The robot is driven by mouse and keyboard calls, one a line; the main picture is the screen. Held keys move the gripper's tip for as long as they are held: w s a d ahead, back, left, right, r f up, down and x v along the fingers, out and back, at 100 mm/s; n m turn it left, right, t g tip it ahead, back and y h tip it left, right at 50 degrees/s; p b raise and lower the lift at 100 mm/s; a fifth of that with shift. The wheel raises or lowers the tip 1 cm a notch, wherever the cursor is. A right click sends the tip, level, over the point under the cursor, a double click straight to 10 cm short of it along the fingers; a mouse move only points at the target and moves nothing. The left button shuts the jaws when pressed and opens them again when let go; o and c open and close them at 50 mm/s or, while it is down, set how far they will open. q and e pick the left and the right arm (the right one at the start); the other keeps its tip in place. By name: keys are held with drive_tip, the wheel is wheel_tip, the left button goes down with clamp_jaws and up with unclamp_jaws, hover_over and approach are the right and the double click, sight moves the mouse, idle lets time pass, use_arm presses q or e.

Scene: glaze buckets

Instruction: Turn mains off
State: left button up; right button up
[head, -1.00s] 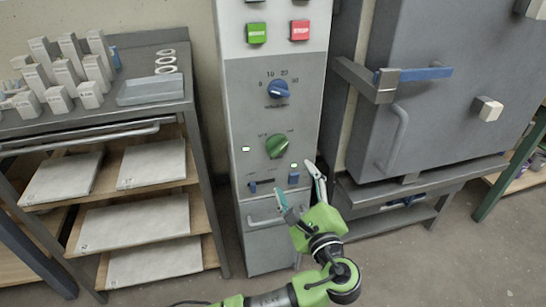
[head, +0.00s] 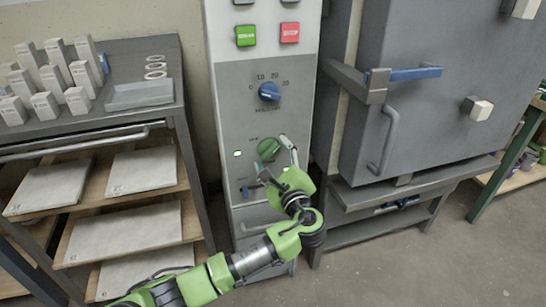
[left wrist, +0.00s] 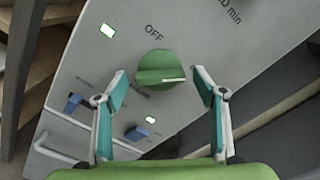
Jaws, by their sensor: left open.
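The control cabinet (head: 225,130) stands in the middle of the head view. Its green rotary knob (head: 268,149) is partly covered by my left gripper. In the left wrist view the green knob (left wrist: 160,68) is ahead, with "OFF" printed above it and a white mark along its ridge. My left gripper (head: 273,158) is open and empty; its teal-padded fingers (left wrist: 158,85) stand on either side of the knob and appear apart from it. My right gripper is not in view.
A blue dial (head: 269,92) and green (head: 246,36) and red (head: 290,32) buttons are higher on the cabinet. A grey kiln (head: 430,130) stands to the right, and a shelf rack (head: 190,150) to the left. The floor in front is clear.

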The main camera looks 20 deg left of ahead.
use_arm(q)
drive_tip(key=c, duration=1.1)
